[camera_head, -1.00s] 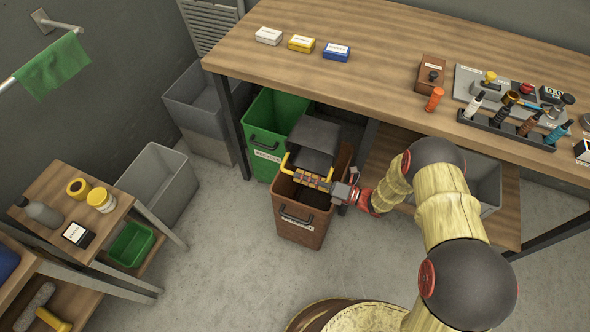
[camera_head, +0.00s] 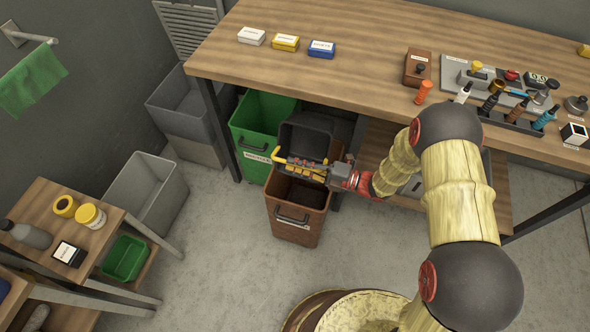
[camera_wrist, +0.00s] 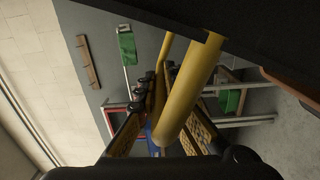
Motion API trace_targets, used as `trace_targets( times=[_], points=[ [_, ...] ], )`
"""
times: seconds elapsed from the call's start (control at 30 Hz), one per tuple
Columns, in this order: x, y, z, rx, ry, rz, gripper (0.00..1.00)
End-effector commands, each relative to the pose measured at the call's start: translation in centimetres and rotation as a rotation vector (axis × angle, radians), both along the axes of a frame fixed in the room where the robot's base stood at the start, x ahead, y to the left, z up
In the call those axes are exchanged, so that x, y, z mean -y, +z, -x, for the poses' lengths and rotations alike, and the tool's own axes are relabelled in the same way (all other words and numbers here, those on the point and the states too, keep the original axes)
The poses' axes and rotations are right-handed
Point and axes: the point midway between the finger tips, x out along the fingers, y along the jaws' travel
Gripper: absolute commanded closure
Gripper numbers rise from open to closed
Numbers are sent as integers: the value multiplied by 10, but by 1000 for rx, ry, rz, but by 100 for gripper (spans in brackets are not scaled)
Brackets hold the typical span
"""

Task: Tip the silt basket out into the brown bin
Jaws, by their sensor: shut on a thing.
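The silt basket (camera_head: 306,137) is a dark grey tub with a yellow handle (camera_head: 280,156). It hangs tilted over the back of the brown bin (camera_head: 294,231), its dark inside partly showing to the head camera. My gripper (camera_head: 303,168) is shut on the yellow handle, above the bin's mouth. In the wrist view the yellow handle (camera_wrist: 190,95) runs between the fingers, and a dark basket wall (camera_wrist: 240,25) fills the top right. The brown bin stands upright on the floor; its inside is shadowed, and I cannot tell what lies in it.
A green bin (camera_head: 259,122) stands left of the brown bin, beside grey bins (camera_head: 190,112). The workbench (camera_head: 345,75) overhangs behind, with a leg (camera_head: 219,130) at left. A small side table (camera_head: 75,205) stands at left. The floor in front is clear.

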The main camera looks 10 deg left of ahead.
Motion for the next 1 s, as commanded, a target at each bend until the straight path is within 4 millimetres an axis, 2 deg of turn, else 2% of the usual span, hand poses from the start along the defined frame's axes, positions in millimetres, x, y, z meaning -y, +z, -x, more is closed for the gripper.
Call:
trace_targets(
  times=[0.2, 0.83, 1.0],
  points=[
    [0, 29, -6, -138, 0, -11, 100],
    [1, 80, -16, -451, 0, -36, 100],
    [2, 95, -27, -601, 0, -48, 100]
  ],
)
